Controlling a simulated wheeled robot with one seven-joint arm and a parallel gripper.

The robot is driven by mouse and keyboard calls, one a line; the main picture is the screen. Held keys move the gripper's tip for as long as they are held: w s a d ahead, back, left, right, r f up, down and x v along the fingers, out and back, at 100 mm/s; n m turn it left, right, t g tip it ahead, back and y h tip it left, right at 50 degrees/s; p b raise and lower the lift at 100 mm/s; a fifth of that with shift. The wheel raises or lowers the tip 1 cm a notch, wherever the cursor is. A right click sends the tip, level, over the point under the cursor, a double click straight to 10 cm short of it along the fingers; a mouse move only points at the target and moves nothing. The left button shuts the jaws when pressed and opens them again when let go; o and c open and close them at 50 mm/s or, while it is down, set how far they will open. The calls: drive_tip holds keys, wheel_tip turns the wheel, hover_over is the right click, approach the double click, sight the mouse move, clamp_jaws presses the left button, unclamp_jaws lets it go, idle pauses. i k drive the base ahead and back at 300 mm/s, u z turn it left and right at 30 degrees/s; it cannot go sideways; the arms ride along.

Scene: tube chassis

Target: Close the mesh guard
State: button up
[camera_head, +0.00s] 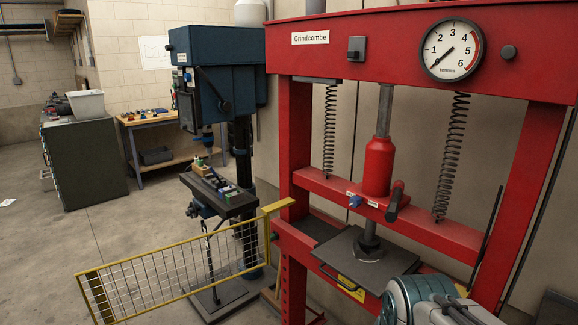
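The mesh guard (185,272) is a yellow frame with wire mesh. It stands swung open to the left of the red press (294,190), in front of the blue drill press. Its right end meets a yellow bar (279,207) at the press's left post. The front of the press is uncovered, with its dark bed plate (350,258) and red ram (379,165) in plain sight. A teal and grey part of my arm shows at the bottom right, in front of the press. My gripper's fingers cannot be seen.
The blue drill press (215,75) stands behind the guard, with a small table (219,194) holding parts. A workbench (155,120) and a dark cabinet (85,165) stand at the back left. The floor (60,270) left of the guard is mostly clear.

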sight(92, 276)
drive_tip(key=u, duration=2.2)
drive_tip(key=i, duration=3.85)
drive_tip(key=z, duration=3.3)
